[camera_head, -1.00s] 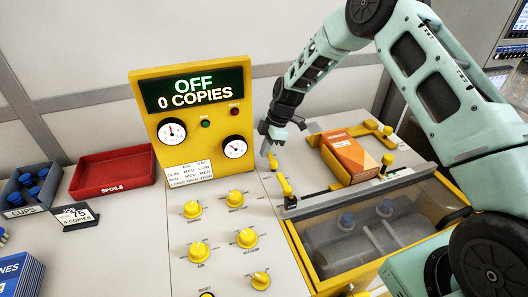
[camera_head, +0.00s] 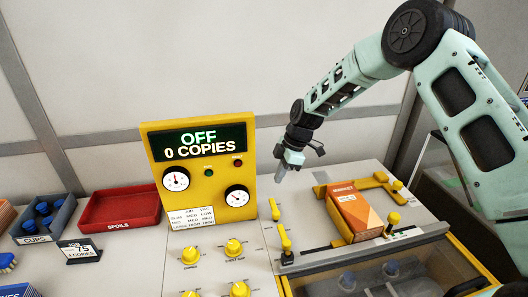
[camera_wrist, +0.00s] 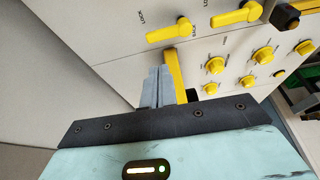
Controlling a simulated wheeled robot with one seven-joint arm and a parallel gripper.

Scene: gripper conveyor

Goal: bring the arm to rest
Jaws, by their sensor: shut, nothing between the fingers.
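My gripper (camera_head: 286,166) hangs from my arm in the head view, to the right of the yellow control panel (camera_head: 203,219). It is shut and empty, pointing down above the white machine top. In the wrist view the closed fingers (camera_wrist: 158,88) point at the surface with the yellow levers and knobs. Two yellow levers stand under the gripper, a far one (camera_head: 275,209) and a near one (camera_head: 286,243). The gripper looks apart from them in the head view. My arm bends at a high elbow at the upper right.
An orange box (camera_head: 353,213) lies between yellow guides right of the levers. A red spoils tray (camera_head: 120,223) and a dark bin of blue cups (camera_head: 62,233) are at the left. The panel reads OFF, 0 COPIES.

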